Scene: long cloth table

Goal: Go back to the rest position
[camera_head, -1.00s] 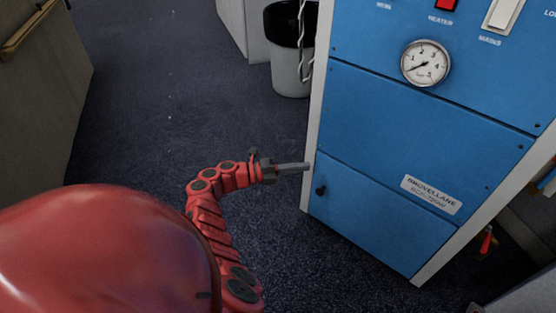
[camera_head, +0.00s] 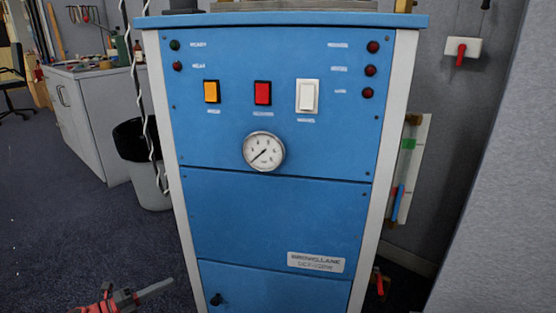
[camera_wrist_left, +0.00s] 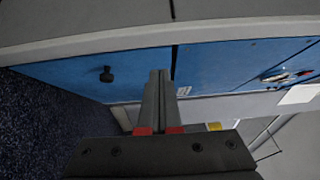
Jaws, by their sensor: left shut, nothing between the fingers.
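My left gripper (camera_head: 168,285) shows at the lower left of the head view, with a red wrist and grey fingers pointing right. It is shut and empty. The blue machine cabinet (camera_head: 275,215) stands close ahead, just right of the fingertips in the picture. In the left wrist view the two fingers (camera_wrist_left: 159,75) lie together in front of the cabinet's blue panels (camera_wrist_left: 225,65); whether they touch the cabinet I cannot tell. My right gripper is in neither view.
The cabinet carries a gauge (camera_head: 264,151), a white switch (camera_head: 307,96) and a small black knob (camera_head: 216,299). A bin (camera_head: 150,185) stands left of it, beside a grey workbench (camera_head: 85,120). Dark floor (camera_head: 60,230) is free at the left. A grey wall surface (camera_head: 500,180) is at the right.

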